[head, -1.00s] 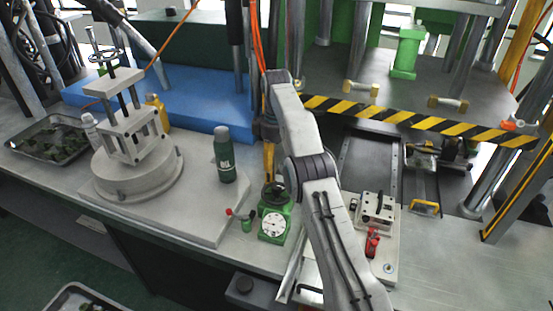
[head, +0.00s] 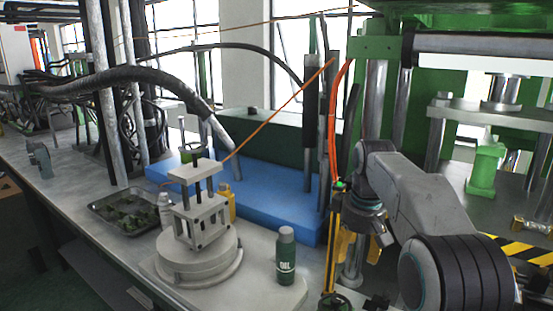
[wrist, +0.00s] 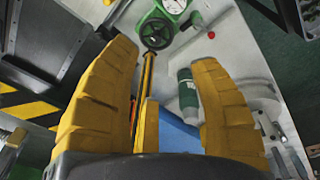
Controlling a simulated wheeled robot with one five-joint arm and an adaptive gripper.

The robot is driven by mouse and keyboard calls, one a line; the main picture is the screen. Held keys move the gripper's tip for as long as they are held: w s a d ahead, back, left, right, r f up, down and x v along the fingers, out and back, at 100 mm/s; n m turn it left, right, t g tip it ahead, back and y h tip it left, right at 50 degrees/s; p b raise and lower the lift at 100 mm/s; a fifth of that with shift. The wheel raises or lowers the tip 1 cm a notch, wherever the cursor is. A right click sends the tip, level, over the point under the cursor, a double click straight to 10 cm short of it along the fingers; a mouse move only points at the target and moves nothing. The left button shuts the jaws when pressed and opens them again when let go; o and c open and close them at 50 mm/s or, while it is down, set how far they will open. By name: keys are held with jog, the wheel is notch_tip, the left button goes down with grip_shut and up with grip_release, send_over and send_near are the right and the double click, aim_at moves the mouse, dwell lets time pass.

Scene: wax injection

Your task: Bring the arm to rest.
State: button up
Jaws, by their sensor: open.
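My gripper (head: 356,250) hangs from my arm at the right of centre in the head view, its yellow fingers pointing down. In the wrist view the two fingers (wrist: 163,58) are spread wide apart. Nothing is clasped between them; a thin yellow post (wrist: 146,85) shows in the gap, and I cannot tell its distance. My arm is bent, with its large dark-ringed joint close to the head camera at the lower right.
A green oil bottle (head: 286,257) stands left of my gripper, beside a grey clamp fixture (head: 200,225). A green gauge with a handwheel (wrist: 156,32) lies beyond my fingertips. A green press frame (head: 485,170) and striped barrier (head: 515,256) stand right. A dark tray (head: 98,208) lies left.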

jog(key=s+r+m+t, duration=0.1)
jog(key=s+r, duration=0.2)
jog(key=s, duration=0.6)
jog(key=s+f+m+t, duration=0.1)
jog(key=s+f, duration=0.3)
jog(key=s, duration=0.6)
jog(key=s+f+m+t, duration=0.1)
jog(key=s+f+m, duration=0.2)
jog(key=s, duration=0.8)
jog(key=shift+s+f, duration=0.2)
jog(key=shift+f, duration=0.45)
